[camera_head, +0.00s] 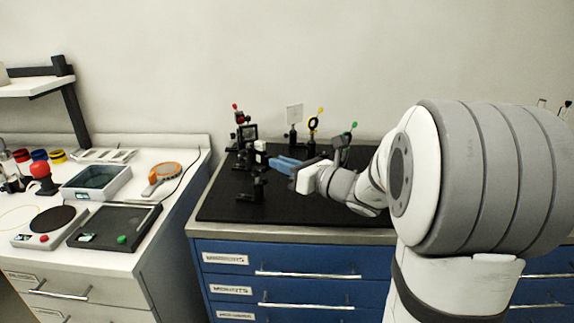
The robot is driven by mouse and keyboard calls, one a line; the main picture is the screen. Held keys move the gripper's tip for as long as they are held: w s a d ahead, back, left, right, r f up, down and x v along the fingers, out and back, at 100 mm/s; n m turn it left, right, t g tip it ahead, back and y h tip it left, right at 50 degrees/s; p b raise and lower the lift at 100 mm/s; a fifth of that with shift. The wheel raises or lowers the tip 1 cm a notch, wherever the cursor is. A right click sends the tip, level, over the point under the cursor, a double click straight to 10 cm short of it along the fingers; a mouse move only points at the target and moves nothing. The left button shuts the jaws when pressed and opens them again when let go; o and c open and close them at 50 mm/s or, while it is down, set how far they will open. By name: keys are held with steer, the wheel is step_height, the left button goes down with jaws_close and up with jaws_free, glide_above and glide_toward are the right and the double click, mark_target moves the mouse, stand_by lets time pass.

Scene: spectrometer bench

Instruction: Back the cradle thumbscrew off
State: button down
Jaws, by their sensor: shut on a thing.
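My gripper (273,161) has blue fingers and reaches left over the black optics board (225,205). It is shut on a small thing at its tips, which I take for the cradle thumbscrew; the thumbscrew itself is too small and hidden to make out. A black mount (258,185) stands just in front of and below the fingertips, and a small white-fronted block (261,147) is just behind them. I cannot tell which of these parts belongs to the cradle.
A taller black mount with a red knob (238,118), a white card on a post (294,117), a yellow-topped ring mount (313,124) and a green-topped mount (343,140) stand close behind. A white bench (185,150) with instruments is at left.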

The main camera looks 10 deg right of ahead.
steer(key=shift+a+f+b, duration=0.1)
steer(key=shift+b, duration=0.2)
steer(key=shift+n+b, duration=15.5)
steer(key=shift+b, duration=1.25)
